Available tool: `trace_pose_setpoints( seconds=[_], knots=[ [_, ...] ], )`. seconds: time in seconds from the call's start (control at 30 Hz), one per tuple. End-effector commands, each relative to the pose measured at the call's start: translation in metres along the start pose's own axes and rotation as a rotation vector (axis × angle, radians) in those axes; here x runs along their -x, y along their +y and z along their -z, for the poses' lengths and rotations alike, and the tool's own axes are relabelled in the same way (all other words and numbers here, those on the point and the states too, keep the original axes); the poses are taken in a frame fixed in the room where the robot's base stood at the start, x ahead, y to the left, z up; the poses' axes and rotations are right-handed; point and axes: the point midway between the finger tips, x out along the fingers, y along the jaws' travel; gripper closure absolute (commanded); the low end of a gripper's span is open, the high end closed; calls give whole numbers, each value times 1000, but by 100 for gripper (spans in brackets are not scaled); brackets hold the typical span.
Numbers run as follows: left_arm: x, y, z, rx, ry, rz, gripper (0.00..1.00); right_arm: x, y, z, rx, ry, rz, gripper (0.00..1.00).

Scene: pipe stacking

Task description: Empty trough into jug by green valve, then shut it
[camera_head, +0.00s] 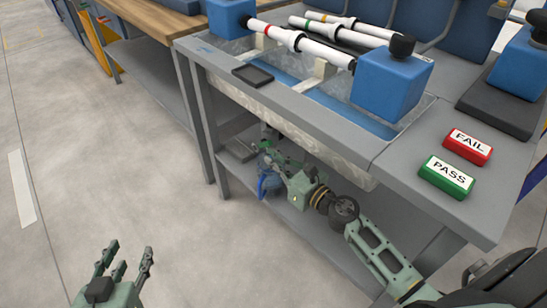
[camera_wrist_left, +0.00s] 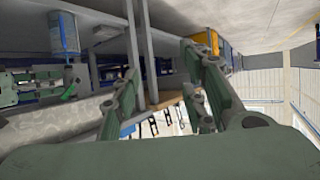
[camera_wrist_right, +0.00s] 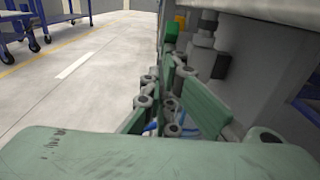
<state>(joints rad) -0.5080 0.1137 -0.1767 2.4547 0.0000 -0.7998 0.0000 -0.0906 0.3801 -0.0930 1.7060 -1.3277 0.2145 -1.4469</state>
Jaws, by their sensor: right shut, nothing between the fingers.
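The grey trough (camera_head: 345,171) is set into the bench and blue water (camera_head: 345,117) shows inside it. A blue-tinted jug (camera_head: 264,187) stands on the lower shelf, partly hidden by my right gripper (camera_head: 283,168). The jug also shows in the left wrist view (camera_wrist_left: 63,36). The green valve handle (camera_wrist_right: 172,32) is beside a grey pipe fitting under the trough in the right wrist view, just beyond the fingertips. Whether they touch it I cannot tell. My right gripper is shut and empty. My left gripper (camera_head: 132,256) is open and empty over the floor, away from the bench.
White pipes (camera_head: 325,50) rest between blue blocks (camera_head: 394,82) across the trough. A red FAIL button (camera_head: 468,147) and a green PASS button (camera_head: 447,178) are on the bench at right. Bench legs (camera_head: 201,120) flank the shelf. The floor at left is clear.

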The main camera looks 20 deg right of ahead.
Motion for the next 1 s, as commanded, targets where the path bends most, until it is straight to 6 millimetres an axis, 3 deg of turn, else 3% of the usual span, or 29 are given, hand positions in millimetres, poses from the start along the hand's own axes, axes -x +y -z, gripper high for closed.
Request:
trace_pose_setpoints(
  seconds=[0.27,0.5,0.7,1.0],
  knots=[
    [29,-10,-70,4,-355,21,60,0,0,-6,1,25,-1,100],
    [74,-16,-124,12,-651,38,60,1,0,-9,3,46,0,100],
    [103,-19,-146,17,-802,45,60,1,-1,-13,4,54,1,100],
    [108,-19,-150,18,-828,47,60,0,0,-14,2,54,0,100]
  ],
)
